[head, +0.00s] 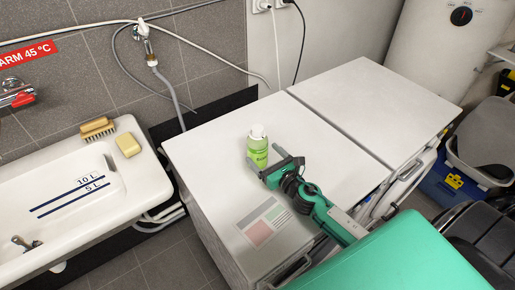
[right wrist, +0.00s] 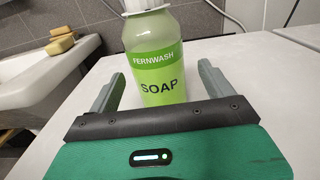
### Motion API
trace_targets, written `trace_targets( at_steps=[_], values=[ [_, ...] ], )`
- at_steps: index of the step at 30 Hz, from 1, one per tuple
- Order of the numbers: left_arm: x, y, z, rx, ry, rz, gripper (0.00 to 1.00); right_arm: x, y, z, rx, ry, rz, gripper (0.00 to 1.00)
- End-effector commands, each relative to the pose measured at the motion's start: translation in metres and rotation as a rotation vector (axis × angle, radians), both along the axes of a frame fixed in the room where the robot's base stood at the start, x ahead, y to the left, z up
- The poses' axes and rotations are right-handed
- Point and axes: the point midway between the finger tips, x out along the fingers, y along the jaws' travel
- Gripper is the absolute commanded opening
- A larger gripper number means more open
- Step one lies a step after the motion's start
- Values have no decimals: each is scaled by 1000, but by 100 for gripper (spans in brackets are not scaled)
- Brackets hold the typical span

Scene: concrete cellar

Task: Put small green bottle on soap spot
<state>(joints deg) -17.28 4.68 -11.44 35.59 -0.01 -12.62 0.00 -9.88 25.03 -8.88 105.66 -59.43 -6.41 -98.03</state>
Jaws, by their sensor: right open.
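The small green bottle (head: 257,148), with a white cap, stands upright on the white top of the left appliance (head: 205,150). In the right wrist view the bottle (right wrist: 157,65) shows the words FERNWASH and SOAP. My right gripper (head: 274,162) is open at the near side of the bottle. In the right wrist view its fingers (right wrist: 157,82) stand left and right of the bottle, with a gap on each side. I cannot tell how deep the bottle is between them. No spot clearly marked for soap shows. My left gripper is out of view.
A white sink (head: 140,190) stands at the left; a brush (head: 97,128) and a yellow sponge (head: 128,145) lie on its back rim. A printed label (head: 264,222) is on the left appliance near its front. A second white top (head: 375,95) at the right is bare.

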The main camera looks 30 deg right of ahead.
Motion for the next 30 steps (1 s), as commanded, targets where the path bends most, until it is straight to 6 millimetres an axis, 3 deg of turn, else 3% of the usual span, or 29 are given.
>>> trace_targets(
  at_steps=[7,16,26,30],
  values=[
    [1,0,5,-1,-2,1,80,14,3,1,3,-1,-1,84],
    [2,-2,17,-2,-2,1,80,52,9,-2,2,-1,-1,84],
    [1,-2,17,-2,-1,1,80,59,10,-3,2,0,0,84],
    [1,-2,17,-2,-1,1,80,59,10,-3,1,0,0,61]
  ],
)
